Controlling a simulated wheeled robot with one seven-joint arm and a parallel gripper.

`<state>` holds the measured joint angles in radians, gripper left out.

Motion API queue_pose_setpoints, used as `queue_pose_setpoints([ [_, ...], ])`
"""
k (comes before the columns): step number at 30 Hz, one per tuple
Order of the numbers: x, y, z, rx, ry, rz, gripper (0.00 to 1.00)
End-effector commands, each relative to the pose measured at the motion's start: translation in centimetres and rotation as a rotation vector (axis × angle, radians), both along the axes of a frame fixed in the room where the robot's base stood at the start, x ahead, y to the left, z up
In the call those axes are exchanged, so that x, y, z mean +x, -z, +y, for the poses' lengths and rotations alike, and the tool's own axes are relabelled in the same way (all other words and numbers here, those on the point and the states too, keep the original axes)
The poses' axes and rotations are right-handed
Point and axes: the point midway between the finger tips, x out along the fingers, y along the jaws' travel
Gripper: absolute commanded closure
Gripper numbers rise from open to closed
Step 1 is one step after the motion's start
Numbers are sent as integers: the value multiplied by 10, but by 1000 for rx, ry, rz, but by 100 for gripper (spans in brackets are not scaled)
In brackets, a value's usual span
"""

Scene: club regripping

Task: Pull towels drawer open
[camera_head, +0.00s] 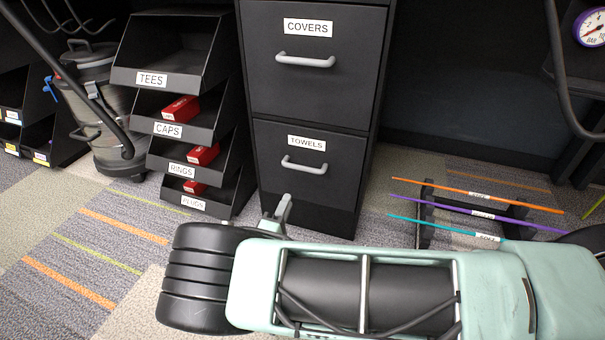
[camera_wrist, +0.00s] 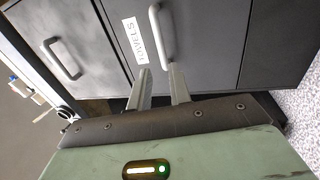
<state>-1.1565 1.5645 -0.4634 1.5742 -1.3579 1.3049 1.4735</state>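The towels drawer (camera_head: 335,174) is the lower drawer of a black cabinet and looks shut, with its front flush. It has a white TOWELS label (camera_head: 307,143) and a grey bar handle (camera_head: 303,165). In the wrist view the handle (camera_wrist: 160,36) and the label (camera_wrist: 135,41) lie just beyond my fingertips. My gripper (camera_wrist: 160,72) is open and empty, its two grey fingers apart. The handle's near end is close to the right finger; I cannot tell if they touch. In the head view my gripper (camera_head: 284,203) is low in front of the drawer, below the handle.
The covers drawer (camera_head: 315,85) above is shut. Labelled bins (camera_head: 165,77) stand left of the cabinet, with a canister vacuum (camera_head: 105,110) beyond. Coloured shafts (camera_head: 475,211) lie on a low black rack at right. Patterned carpet is clear at left.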

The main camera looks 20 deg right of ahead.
Motion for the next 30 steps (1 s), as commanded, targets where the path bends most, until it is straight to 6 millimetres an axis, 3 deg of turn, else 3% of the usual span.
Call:
queue_pose_setpoints([
  [9, 54, -8, -41, 2, 6, -1, 80],
  [18, 96, -18, -71, 3, 6, 0, 80],
  [30, 110, -25, -81, 1, 3, 2, 80],
])
